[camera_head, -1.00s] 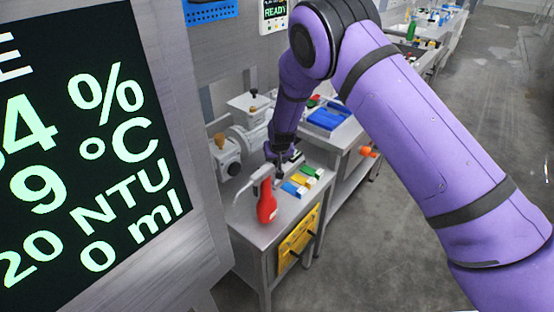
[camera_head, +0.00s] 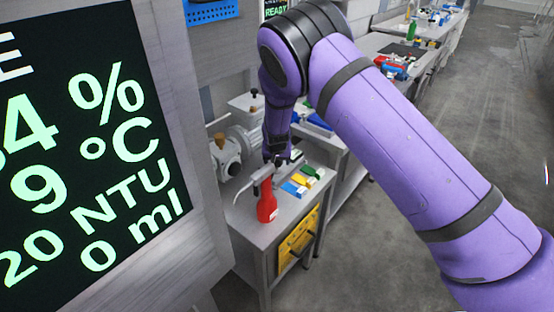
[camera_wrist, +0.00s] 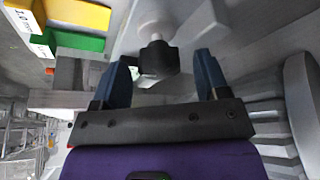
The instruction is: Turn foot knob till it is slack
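A dark faceted knob (camera_wrist: 157,60) on a pale stem shows in the wrist view, and I take it for the foot knob. My gripper (camera_wrist: 163,68) is open, with one blue finger on each side of the knob. A clear gap shows on the right side and a narrow one on the left; I cannot tell how deep the knob sits between the fingers. In the head view my gripper (camera_head: 277,160) points down over the back of the steel table (camera_head: 262,232). The knob cannot be made out there.
A red bottle (camera_head: 267,205) stands at the table's front. Blue, yellow and green blocks (camera_head: 299,183) lie to the right of my gripper. A white machine (camera_head: 228,157) is close on the left. A yellow panel (camera_head: 297,240) hangs on the table's side. A large display (camera_head: 85,150) fills the left.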

